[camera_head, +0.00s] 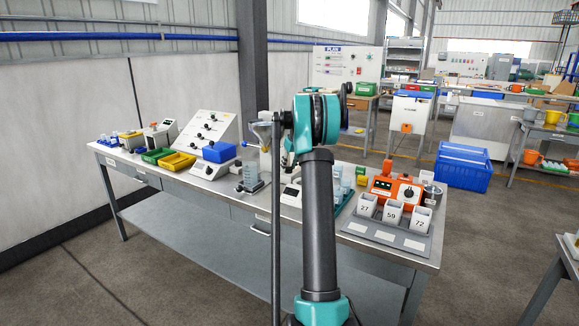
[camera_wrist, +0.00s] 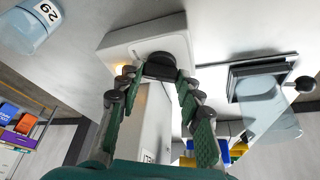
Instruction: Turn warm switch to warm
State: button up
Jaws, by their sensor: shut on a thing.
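In the wrist view, a white device (camera_wrist: 112,45) has a round black knob (camera_wrist: 168,58) on its face. A small orange light (camera_wrist: 121,69) glows beside the knob. My gripper (camera_wrist: 158,75) has its green-padded fingers on either side of the knob and is closed on it. The knob's pointer and any markings around it cannot be read. In the head view, my arm covers the middle of the bench and the gripper is hidden behind it. A white device (camera_head: 291,194) partly shows on the bench just left of my arm.
In the wrist view, a labelled clear cup (camera_wrist: 30,32) is at the upper left and a clear beaker (camera_wrist: 268,112) by a dark stand is at the right. In the head view, an orange device (camera_head: 393,191) and numbered white cups (camera_head: 393,212) stand right of my arm on the bench (camera_head: 340,236).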

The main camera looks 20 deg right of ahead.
dwell(0.4)
jog(key=o, duration=1.2)
jog(key=shift+c, duration=0.2)
jog(key=shift+r, duration=0.1)
jog(key=v, duration=1.1)
jog(key=shift+s+r, duration=0.25)
jog(key=shift+r, duration=0.1)
jog(key=s+a+f, duration=0.5)
jog(key=s+a, duration=0.2)
jog(key=s, duration=0.3)
jog(key=s+a+f+m, duration=0.1)
jog(key=s+a+f, duration=0.3)
jog(key=s+a, duration=0.5)
jog(key=s+a+f, duration=0.5)
jog(key=s+a, duration=0.1)
jog(key=s, duration=0.6)
jog(key=s+a+f, duration=0.1)
jog(key=s+f, duration=0.3)
jog(key=s, duration=0.4)
jog(key=s+a+f, duration=0.2)
jog(key=s+f, duration=0.3)
jog(key=s, duration=0.3)
jog(key=shift+m+h, duration=0.3)
jog(key=shift+m, duration=0.1)
